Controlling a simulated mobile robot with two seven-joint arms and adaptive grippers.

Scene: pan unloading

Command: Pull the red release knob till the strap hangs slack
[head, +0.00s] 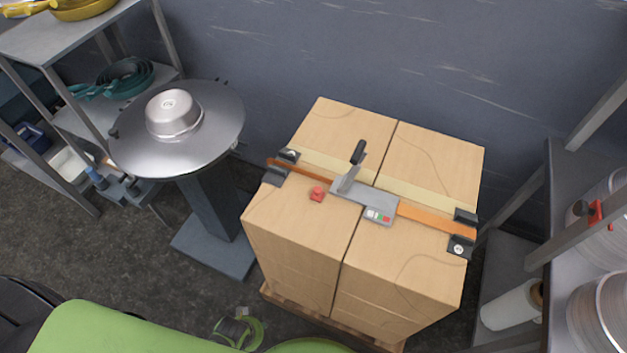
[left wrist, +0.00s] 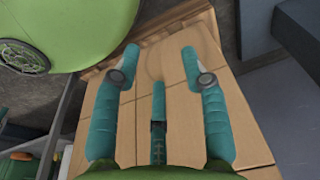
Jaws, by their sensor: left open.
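The red release knob (head: 317,194) sits low on top of the carton stack, just in front of the strap and left of the grey tensioner (head: 350,191). The orange strap (head: 425,215) runs across the top through the tensioner and lies flat and straight between black corner pieces. The tensioner has a black-tipped lever standing up and a small button panel. My left gripper (left wrist: 160,62) is open and empty in the left wrist view, with its teal fingers spread over plain carton faces. The knob and strap are not recognisable in that view. My right gripper is not visible.
The cartons (head: 300,232) stand on a wooden pallet (head: 320,315). A grey pedestal with a round top (head: 215,150) and an upturned metal pan (head: 173,113) stands to the left. Shelving with pans (head: 120,78) is at far left, and a rack with spools (head: 600,310) is at right.

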